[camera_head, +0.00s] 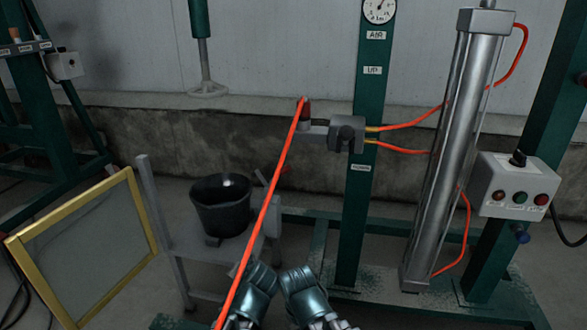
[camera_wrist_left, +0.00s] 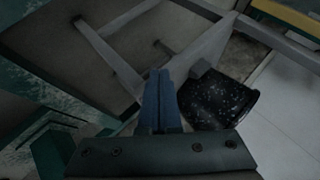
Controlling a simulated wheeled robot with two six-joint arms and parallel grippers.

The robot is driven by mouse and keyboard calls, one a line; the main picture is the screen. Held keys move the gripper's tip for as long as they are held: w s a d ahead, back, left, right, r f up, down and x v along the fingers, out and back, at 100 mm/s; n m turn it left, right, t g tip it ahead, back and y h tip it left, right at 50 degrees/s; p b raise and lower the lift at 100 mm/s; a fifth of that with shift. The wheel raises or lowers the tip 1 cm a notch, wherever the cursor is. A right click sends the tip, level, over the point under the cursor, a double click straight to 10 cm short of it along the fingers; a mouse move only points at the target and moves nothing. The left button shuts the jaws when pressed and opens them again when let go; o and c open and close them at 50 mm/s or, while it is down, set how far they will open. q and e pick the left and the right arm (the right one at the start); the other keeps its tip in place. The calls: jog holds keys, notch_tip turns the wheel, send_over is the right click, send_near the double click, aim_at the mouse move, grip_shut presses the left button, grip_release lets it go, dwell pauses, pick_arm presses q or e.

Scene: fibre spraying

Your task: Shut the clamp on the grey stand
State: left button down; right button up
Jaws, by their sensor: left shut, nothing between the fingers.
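The grey stand (camera_head: 190,240) is left of centre in the head view, with a black bucket (camera_head: 221,205) on it. My left gripper (camera_head: 261,266) is shut and empty, low and right of the stand, apart from the bucket. In the left wrist view its blue fingers (camera_wrist_left: 161,75) lie together beside the bucket (camera_wrist_left: 215,98) and stand bars (camera_wrist_left: 205,48). My right gripper (camera_head: 293,271) is beside it, its fingers looking together.
An orange hose (camera_head: 262,210) runs down in front of the stand to my left gripper's side. A gold-framed panel (camera_head: 85,250) leans at left. A green post (camera_head: 366,200), a metal cylinder (camera_head: 450,150) and a button box (camera_head: 517,190) stand to the right.

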pick_arm(q)
jog(key=w+r+m+t+p, duration=0.1)
jog(key=w+r+m+t, duration=0.3)
jog(key=r, duration=0.4)
jog(key=m+t+h+p, duration=0.4)
jog(key=m+t+h, duration=0.2)
jog(key=m, duration=0.2)
send_near(275, 175)
jog(key=a, duration=0.2)
jog(key=s+d+r+m+g+h+p, duration=0.1)
jog(key=s+d+m+g+h, duration=0.1)
jog(key=d+m+h, duration=0.3)
jog(key=d+m, duration=0.3)
jog(key=m, duration=0.1)
jog(key=shift+r+g+h, duration=0.2)
jog(key=shift+g+h, duration=0.1)
jog(key=shift+h, duration=0.1)
jog(key=r+x, duration=0.1)
jog(key=x, duration=1)
jog(key=a, duration=0.2)
jog(key=s+a+p, duration=0.1)
jog(key=a, duration=0.1)
jog(key=shift+r, duration=0.25)
